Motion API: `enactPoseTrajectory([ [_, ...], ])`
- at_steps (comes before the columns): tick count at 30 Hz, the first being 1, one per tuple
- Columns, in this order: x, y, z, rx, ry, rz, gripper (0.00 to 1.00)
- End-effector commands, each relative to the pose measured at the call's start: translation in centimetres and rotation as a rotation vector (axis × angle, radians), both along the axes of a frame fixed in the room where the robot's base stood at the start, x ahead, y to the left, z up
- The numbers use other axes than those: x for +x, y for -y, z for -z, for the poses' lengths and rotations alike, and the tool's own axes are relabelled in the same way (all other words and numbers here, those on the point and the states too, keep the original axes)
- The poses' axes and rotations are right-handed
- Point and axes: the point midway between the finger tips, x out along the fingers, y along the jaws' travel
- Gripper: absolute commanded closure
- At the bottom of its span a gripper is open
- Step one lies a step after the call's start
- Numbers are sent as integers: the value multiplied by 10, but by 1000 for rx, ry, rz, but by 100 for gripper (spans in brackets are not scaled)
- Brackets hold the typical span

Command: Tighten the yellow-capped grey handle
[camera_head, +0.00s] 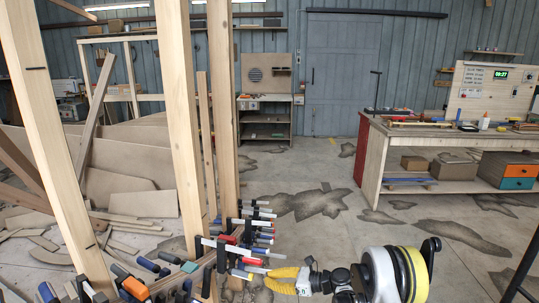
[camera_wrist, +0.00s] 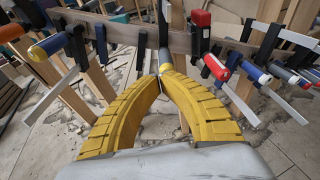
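The yellow-capped grey handle (camera_wrist: 165,57) shows in the upper middle of the wrist view, on a clamp at the wooden stringer (camera_wrist: 128,32). Its cap end is at my fingertips and partly hidden by them. My gripper (camera_wrist: 162,77) has two yellow ribbed fingers that bow inward, with their tips drawn together at the handle. It looks shut on the handle, though the contact itself is partly hidden. In the head view my gripper (camera_head: 246,273) reaches left to the row of clamps at the bottom centre; the handle cannot be made out there.
Neighbouring clamps crowd both sides: a blue handle (camera_wrist: 44,46) at left, a red-and-white handle (camera_wrist: 216,67) and a blue one (camera_wrist: 256,72) at right. Upright wooden posts (camera_head: 178,110) stand left of the arm. A workbench (camera_head: 448,134) stands right, with open floor between.

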Motion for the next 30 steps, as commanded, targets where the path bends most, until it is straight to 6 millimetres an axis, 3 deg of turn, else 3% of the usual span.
enactPoseTrajectory([
  [13, 17, -51, 0, 0, 0, -3, 100],
  [30, 20, -58, 0, 0, 0, -1, 100],
])
